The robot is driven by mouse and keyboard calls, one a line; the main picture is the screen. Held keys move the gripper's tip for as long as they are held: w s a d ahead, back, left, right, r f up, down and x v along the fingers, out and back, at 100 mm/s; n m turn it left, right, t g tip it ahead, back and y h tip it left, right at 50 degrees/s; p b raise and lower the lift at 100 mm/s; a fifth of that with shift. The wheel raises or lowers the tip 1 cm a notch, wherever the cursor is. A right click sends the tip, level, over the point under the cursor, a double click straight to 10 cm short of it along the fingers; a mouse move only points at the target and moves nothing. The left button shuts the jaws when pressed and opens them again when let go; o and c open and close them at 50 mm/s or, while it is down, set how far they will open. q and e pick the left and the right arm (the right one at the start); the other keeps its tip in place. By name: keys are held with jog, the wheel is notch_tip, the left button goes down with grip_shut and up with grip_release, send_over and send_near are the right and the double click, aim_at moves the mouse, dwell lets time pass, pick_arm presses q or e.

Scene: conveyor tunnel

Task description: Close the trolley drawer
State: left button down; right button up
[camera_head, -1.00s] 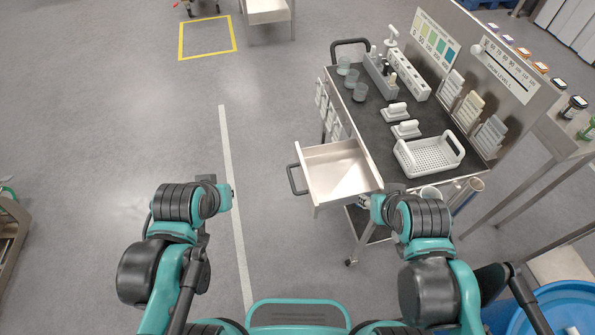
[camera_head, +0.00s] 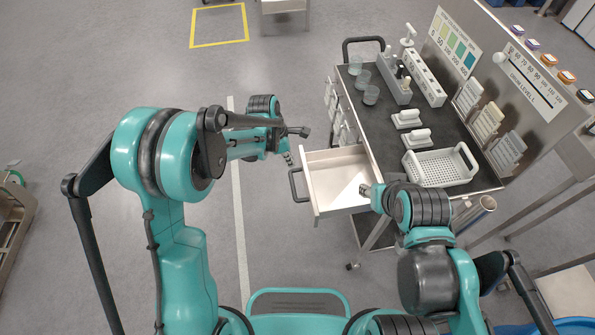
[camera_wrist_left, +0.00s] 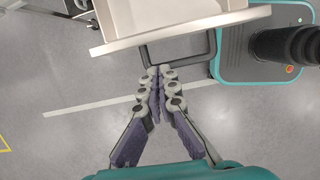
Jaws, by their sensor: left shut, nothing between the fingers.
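The trolley (camera_head: 385,125) stands right of centre in the head view. Its white drawer (camera_head: 335,178) is pulled out to the left and is empty inside. A dark bar handle (camera_head: 294,188) is on the drawer front. My left gripper (camera_head: 289,159) is beside the drawer's front, near the handle, its fingers partly hidden by the arm. In the left wrist view its shut, empty fingers (camera_wrist_left: 160,74) point at the handle (camera_wrist_left: 210,48) and the drawer front (camera_wrist_left: 190,28); whether they touch cannot be told.
The trolley top holds a white basket (camera_head: 441,167), beakers (camera_head: 371,94) and a rack (camera_head: 424,77). A panel with charts (camera_head: 535,88) rises on its right. The floor left of the drawer is free around a white line (camera_head: 240,235).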

pick_arm(q)
jog(key=b+x, duration=0.3)
jog(key=x, duration=0.7)
jog(key=shift+f, duration=0.2)
jog(key=shift+d, duration=0.1)
jog(key=b, duration=0.1)
send_over(360, 173)
jog(key=shift+s+a, duration=0.1)
jog(key=shift+a, duration=0.35)
jog(key=shift+d, duration=0.45)
jog(key=shift+d+r, duration=0.1)
jog(key=shift+d, duration=0.05)
jog(key=shift+r, duration=0.1)
